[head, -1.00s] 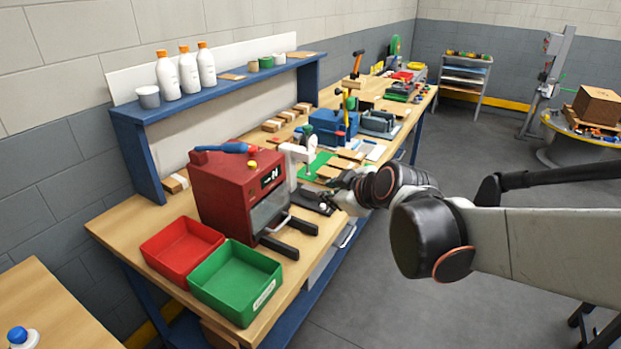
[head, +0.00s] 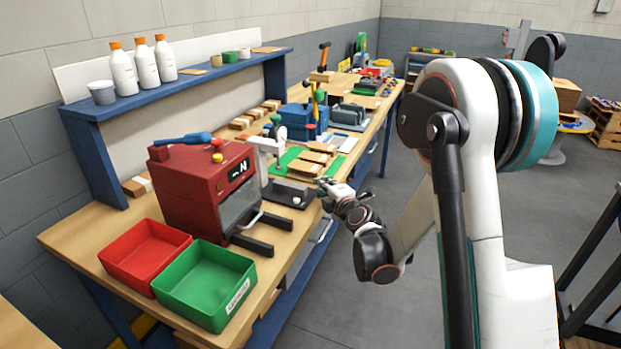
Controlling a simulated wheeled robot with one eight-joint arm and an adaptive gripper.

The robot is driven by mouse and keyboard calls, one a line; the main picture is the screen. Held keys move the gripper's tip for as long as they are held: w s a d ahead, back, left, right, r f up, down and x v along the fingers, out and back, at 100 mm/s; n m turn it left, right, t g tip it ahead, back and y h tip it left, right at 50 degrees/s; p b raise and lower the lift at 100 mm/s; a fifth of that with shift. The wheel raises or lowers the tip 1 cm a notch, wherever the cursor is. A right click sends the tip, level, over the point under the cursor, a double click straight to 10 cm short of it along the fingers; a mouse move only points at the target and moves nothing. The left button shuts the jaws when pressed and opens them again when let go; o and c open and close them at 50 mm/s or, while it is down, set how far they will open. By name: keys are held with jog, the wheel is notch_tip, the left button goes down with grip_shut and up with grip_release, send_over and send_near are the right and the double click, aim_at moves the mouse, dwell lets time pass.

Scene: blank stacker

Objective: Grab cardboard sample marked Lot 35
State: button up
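More small cardboard pieces (head: 240,123) lie in a row along the back of the bench. My gripper (head: 326,188) is at the bench's front edge, just nearer than the flat samples and beside a dark flat device (head: 290,193). Its fingers are small and unclear, and I cannot see whether they hold anything.
A blue shelf (head: 190,78) holds white bottles. Floor to the right of the bench is open.

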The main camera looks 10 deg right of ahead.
jog(key=shift+x, duration=4.9)
jog(key=shift+s, duration=0.1)
grip_shut()
jog(key=shift+r+p, duration=0.7)
jog(key=shift+r, duration=0.65)
jog(key=shift+f, duration=0.15)
jog(key=r+p+v, duration=0.1)
jog(key=r+v, duration=0.1)
jog(key=v, duration=1.2)
jog(key=shift+r, duration=0.2)
